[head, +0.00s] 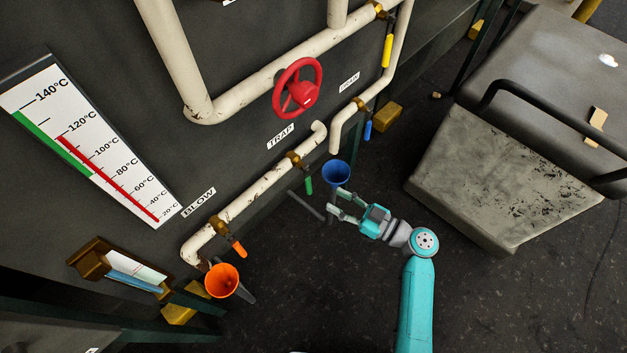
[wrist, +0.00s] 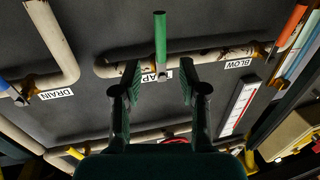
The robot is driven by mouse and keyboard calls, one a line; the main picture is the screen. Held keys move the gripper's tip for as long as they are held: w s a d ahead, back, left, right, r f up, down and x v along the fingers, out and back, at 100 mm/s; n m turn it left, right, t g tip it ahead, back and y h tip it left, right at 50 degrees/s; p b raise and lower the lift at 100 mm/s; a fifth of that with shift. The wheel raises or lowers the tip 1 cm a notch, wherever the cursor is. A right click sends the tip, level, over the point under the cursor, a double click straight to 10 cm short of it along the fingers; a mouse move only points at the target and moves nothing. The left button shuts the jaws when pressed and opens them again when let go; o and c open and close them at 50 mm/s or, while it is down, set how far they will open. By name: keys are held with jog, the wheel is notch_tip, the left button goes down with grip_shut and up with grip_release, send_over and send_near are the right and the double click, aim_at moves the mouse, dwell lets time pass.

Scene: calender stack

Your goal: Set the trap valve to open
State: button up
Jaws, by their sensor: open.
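The trap valve is a brass body (head: 294,159) on a cream pipe beside the TRAP label (head: 281,136). Its green lever (head: 308,185) sticks out crosswise to the pipe. My gripper (head: 336,203) is open and empty, to the right of the lever and apart from it, near the blue funnel. In the wrist view the green lever (wrist: 160,38) stands upright beyond the two fingertips, lined up with the gap between them. The TRAP label there (wrist: 160,76) is partly hidden by the fingers.
A blue funnel (head: 336,173) sits close to my fingers. An orange funnel (head: 222,280) is lower left. A grey seat (head: 510,170) stands right.

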aim_at(311, 187)
jog(key=x, duration=0.9)
jog(key=shift+w+a, duration=0.1)
jog(key=shift+a, duration=0.2)
grip_shut()
